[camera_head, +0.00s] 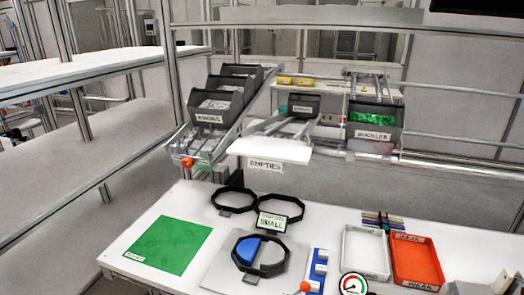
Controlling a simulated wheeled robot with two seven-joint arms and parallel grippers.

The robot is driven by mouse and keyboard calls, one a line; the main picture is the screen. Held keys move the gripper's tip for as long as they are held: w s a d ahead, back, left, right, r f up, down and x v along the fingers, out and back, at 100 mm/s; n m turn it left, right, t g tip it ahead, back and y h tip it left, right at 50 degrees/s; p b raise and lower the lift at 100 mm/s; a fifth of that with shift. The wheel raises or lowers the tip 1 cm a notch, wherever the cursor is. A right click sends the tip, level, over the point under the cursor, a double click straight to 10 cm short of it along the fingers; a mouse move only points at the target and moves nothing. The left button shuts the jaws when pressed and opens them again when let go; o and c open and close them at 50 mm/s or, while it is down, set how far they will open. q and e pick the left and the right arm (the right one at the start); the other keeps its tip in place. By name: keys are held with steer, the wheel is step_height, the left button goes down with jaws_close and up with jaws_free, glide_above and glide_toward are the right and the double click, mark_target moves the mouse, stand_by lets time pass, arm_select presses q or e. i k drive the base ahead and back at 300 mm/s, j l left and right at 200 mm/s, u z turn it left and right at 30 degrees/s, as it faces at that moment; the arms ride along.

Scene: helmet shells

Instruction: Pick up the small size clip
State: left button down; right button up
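I cannot make out with certainty which thing is the small size clip. A sign reading SMALL (272,222) stands on the white table among black ring-shaped frames. One black ring (234,200) lies behind it to the left, and another black ring (281,207) lies directly behind the sign. A third black ring (262,268) lies in front, with a blue half-round piece (247,250) inside its left part. A few thin coloured pieces (382,220) lie behind the trays on the right; they are too small to identify. Neither of my grippers is in view.
A green mat (168,245) lies on the left of the white table (130,228). A white tray (365,250) and an orange tray (416,261) stand at right. Grey bins (219,97) and a BUCKLES bin (374,128) with green parts sit on the rack behind.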

mark_target(320, 270)
steer(key=i+l, duration=0.4)
steer(key=i+l+z, duration=0.1)
steer(key=i+l, duration=0.3)
steer(key=i, duration=0.2)
